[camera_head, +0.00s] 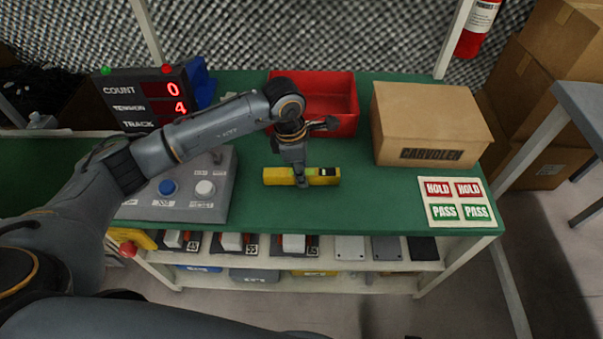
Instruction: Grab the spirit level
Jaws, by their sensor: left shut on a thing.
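A yellow spirit level (324,176) lies lengthwise from left to right on the green bench top (370,205), near the middle of its front half. It has a greenish vial window and a dark patch near its right end. The fingers hide that part of the level. It seems to rest on the bench or just above it; I cannot tell which. My right gripper is not in view.
A red bin (342,84) stands behind the level, and a cardboard box (428,115) stands to its right. A grey button box (190,192) and a counter display (148,98) are at left. A HOLD/PASS label sheet (456,201) lies at the right front. Bench around the level is clear.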

